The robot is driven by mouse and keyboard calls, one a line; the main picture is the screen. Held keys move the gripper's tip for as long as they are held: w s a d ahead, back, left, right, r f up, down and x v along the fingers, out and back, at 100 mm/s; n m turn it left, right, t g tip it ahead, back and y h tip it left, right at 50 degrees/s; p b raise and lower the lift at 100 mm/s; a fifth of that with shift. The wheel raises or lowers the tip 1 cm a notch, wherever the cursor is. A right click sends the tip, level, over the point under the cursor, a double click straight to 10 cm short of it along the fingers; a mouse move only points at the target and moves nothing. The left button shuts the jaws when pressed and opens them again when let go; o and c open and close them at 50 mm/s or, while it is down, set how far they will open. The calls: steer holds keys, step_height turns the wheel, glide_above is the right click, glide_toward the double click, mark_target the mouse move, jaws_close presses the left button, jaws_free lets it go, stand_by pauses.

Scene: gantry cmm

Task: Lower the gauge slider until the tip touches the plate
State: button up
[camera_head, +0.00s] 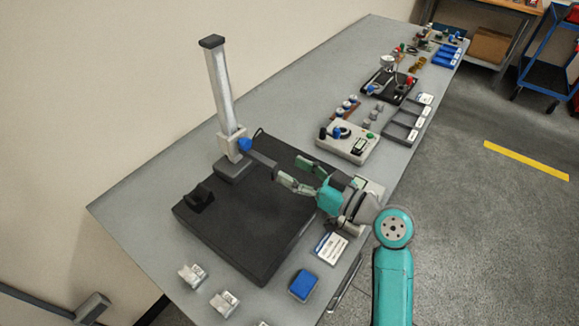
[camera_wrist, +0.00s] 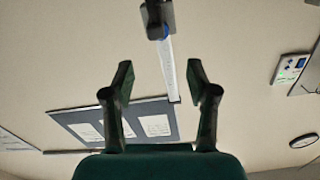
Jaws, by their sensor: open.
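The gauge has a tall pale column (camera_head: 217,85) standing on a dark base at the back left of the black plate (camera_head: 255,240). The slider (camera_head: 229,145) with its blue knob (camera_head: 244,144) sits low on the column. A dark bar (camera_head: 262,160) reaches from the slider toward my gripper (camera_head: 292,169); I cannot make out its tip or any contact with the plate. My gripper is open and empty, its fingers pointing toward the bar. In the wrist view, the column (camera_wrist: 170,70) and blue knob (camera_wrist: 164,33) show beyond the spread fingers (camera_wrist: 161,75).
A small black V-shaped block (camera_head: 199,197) sits on the plate's left side. Small metal blocks (camera_head: 191,276) and a blue block (camera_head: 302,285) lie in front. A grey instrument box (camera_head: 348,143) and trays (camera_head: 405,122) stand farther along the table. A wall lies behind.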

steer(key=g+h, duration=0.3)
glide_toward(248, 144)
steer(key=shift+n, duration=0.3)
steer(key=x, duration=0.9)
steer(key=shift+f, duration=0.1)
jaws_close()
steer(key=shift+f, duration=2.1)
